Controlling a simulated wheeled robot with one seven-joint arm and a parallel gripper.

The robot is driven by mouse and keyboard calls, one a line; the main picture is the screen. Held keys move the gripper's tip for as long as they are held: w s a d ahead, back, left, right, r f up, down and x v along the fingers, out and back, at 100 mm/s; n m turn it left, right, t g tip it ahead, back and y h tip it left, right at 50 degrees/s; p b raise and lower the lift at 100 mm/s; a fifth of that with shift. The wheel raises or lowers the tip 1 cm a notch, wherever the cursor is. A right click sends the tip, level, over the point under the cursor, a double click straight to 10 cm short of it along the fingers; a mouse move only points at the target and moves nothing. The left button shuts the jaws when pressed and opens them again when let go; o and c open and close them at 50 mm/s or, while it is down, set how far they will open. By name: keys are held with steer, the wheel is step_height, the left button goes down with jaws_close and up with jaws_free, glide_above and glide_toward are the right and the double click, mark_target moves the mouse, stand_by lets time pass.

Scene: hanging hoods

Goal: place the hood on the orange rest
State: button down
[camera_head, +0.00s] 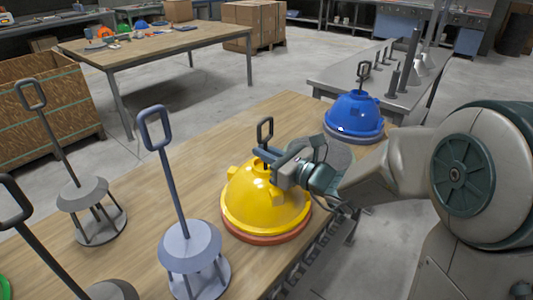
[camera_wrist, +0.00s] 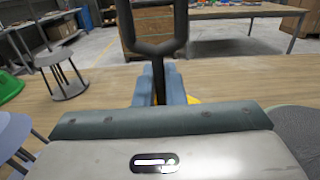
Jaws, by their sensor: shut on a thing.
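The yellow hood (camera_head: 255,195), a dome with a dark stem and loop handle, sits over the orange rest (camera_head: 268,239) on the wooden table. Only the front lower rim of the rest shows. I cannot tell whether the hood fully touches it. My gripper (camera_head: 268,154) is shut on the hood's stem, just below the loop. In the wrist view, the dark loop handle (camera_wrist: 157,42) stands upright between my fingers (camera_wrist: 162,88). A sliver of the yellow hood (camera_wrist: 193,99) shows beside them.
A blue hood (camera_head: 355,112) stands farther back on the table. Several grey stools with tall loop handles (camera_head: 190,245) stand at the left and front. The wooden table (camera_head: 155,205) has clear room left of the yellow hood.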

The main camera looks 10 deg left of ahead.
steer(key=c, duration=1.5)
jaws_free()
steer(key=shift+f, duration=0.1)
steer(key=shift+s+d, duration=0.1)
steer(key=v, duration=1.2)
steer(key=s+f+n+g+h, duration=0.65)
steer(key=s+n+g, duration=0.25)
steer(key=s+n, duration=0.45)
steer(key=d+n+h, duration=0.3)
steer(key=d, duration=0.1)
steer(key=d+f+n+t+h, duration=0.1)
steer(key=d+n+h, duration=0.1)
steer(key=d+n, duration=0.2)
steer(key=d+n+h, duration=0.3)
steer(key=d, duration=0.3)
steer(key=shift+s+f+n+t+h, duration=0.25)
steer(key=shift+s+f+t+h, duration=0.1)
steer(key=shift+s+t, duration=0.05)
